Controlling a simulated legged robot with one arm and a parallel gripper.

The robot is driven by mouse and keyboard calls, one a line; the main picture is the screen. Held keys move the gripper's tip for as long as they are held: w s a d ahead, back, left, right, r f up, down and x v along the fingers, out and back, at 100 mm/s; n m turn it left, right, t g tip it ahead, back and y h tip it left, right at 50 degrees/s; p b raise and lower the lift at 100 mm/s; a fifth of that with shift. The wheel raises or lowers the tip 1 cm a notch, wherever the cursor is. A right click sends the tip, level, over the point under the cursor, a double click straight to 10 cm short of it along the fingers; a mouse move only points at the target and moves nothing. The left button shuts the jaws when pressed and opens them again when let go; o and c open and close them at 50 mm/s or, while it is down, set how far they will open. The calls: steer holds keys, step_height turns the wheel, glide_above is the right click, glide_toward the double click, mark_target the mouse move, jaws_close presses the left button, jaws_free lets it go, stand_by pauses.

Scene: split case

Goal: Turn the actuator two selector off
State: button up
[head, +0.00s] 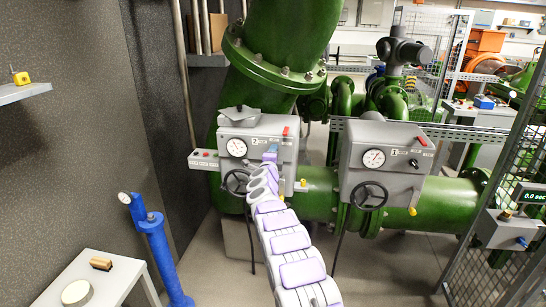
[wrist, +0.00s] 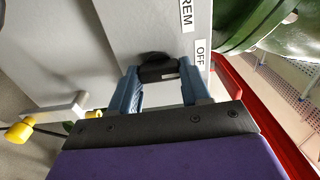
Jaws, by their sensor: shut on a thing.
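The actuator two box (head: 232,131) is a grey case marked 2, with a round dial (head: 236,147) and a red lever (head: 285,131), on the left green pipe. My gripper (head: 270,154) is at the right part of its front face. In the wrist view, my gripper's (wrist: 158,70) blue fingers are shut on the black selector knob (wrist: 158,72), one on each side. The OFF label (wrist: 201,57) is beside the right finger, and the REM label (wrist: 187,14) is above it. My gripper hides the knob in the head view. I cannot tell which label the knob points at.
A handwheel (head: 235,182) is left of my arm. A second actuator box (head: 385,150), marked 1, stands to the right. A blue post (head: 165,250) and a white table (head: 105,275) are at front left. Mesh fencing (head: 510,150) borders the right.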

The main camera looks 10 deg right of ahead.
steer(key=shift+d+f, duration=0.1)
steer(key=shift+f, duration=0.05)
steer(key=o, duration=1.1)
steer(key=shift+c, duration=0.2)
steer(key=b+v, duration=0.1)
steer(key=v, duration=1.6)
steer(key=shift+s, duration=0.15)
